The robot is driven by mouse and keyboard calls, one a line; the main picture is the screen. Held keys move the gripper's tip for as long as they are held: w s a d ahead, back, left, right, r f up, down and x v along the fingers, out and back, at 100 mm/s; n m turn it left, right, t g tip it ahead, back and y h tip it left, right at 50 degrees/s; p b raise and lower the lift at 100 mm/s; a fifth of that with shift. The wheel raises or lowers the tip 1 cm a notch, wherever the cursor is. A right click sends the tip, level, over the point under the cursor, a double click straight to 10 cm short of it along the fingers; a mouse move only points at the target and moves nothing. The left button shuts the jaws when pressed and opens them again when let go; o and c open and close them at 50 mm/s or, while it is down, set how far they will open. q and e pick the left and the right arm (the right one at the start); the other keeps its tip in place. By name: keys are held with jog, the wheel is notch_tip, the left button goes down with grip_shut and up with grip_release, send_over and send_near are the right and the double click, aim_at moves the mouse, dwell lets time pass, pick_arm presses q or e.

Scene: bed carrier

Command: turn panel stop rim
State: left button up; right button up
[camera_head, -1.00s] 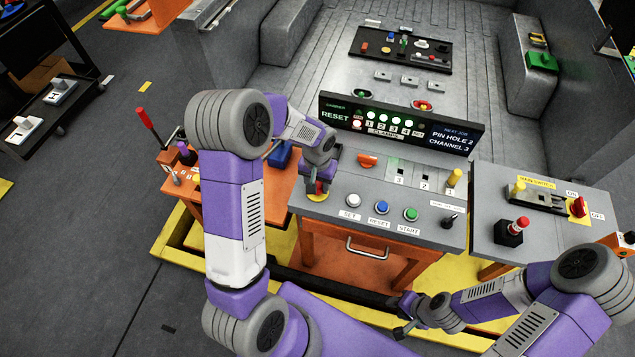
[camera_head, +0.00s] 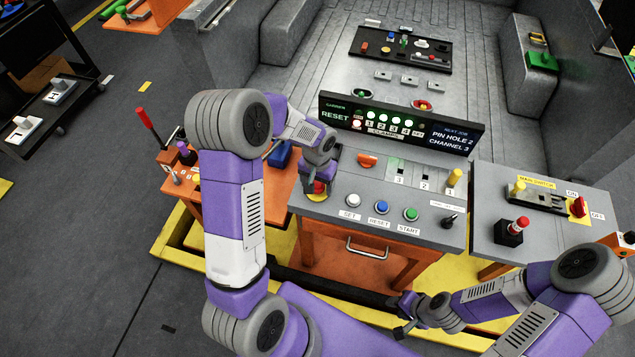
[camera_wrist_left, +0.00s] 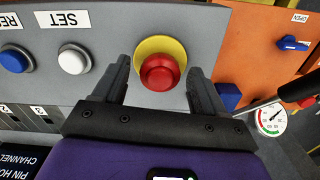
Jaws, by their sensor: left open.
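The panel stop is a red mushroom button on a yellow round base, at the left end of the grey control panel (camera_head: 330,207). In the left wrist view the red button (camera_wrist_left: 160,72) sits between the two fingers of my left gripper (camera_wrist_left: 160,85), with a gap on both sides. The yellow rim (camera_wrist_left: 160,43) shows around the far side of the button. In the head view my left gripper (camera_head: 318,188) is over the stop and partly hides it. My right gripper (camera_head: 402,328) hangs low in front of the panel, away from it; its fingers are too small to judge.
SET (camera_head: 353,200), RESET (camera_head: 382,207) and START (camera_head: 410,214) buttons sit right of the stop. A display board (camera_head: 400,125) stands behind. An orange side table with a red lever (camera_head: 146,119) is at left, a main switch table (camera_head: 545,245) at right.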

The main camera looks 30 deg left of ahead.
pick_arm(q)
notch_tip(320, 180, up, 8)
jog(key=shift+f+p, duration=0.2)
jog(key=shift+p, duration=0.35)
dwell(0.4)
